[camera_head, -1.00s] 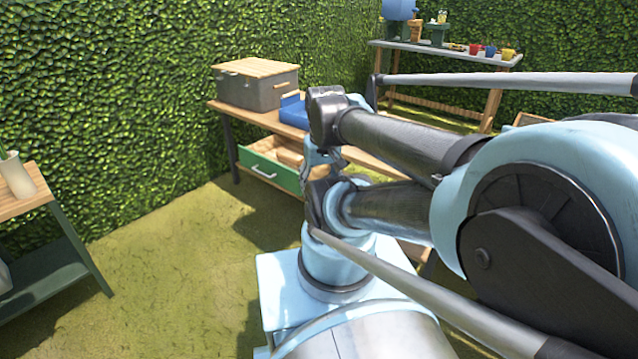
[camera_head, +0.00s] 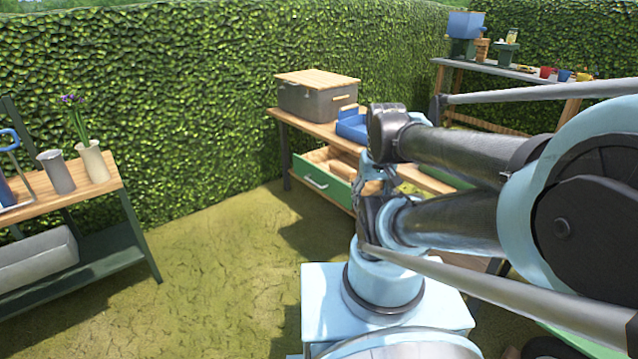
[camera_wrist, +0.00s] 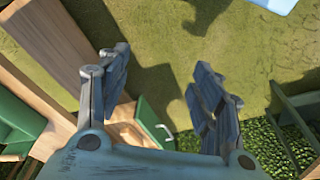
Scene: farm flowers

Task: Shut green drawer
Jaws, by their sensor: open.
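The green drawer (camera_head: 335,194) is pulled out from under a wooden-topped table (camera_head: 292,124). Its green front has a pale handle (camera_head: 316,182), and its wooden inside shows from above. In the wrist view the drawer's green front (camera_wrist: 152,118) shows low between the fingers, with its handle beside it. My gripper (camera_wrist: 160,66) is open, with nothing between its fingers. In the head view my gripper (camera_head: 376,180) is by the drawer's right part and hides some of it. I cannot tell whether they touch.
A grey box with a wooden lid (camera_head: 318,98) and a blue tray (camera_head: 352,126) stand on the table. A shelf (camera_head: 110,186) with vases is at the left. Another table (camera_head: 508,72) with pots is at the back right. Open grass (camera_head: 220,262) lies between.

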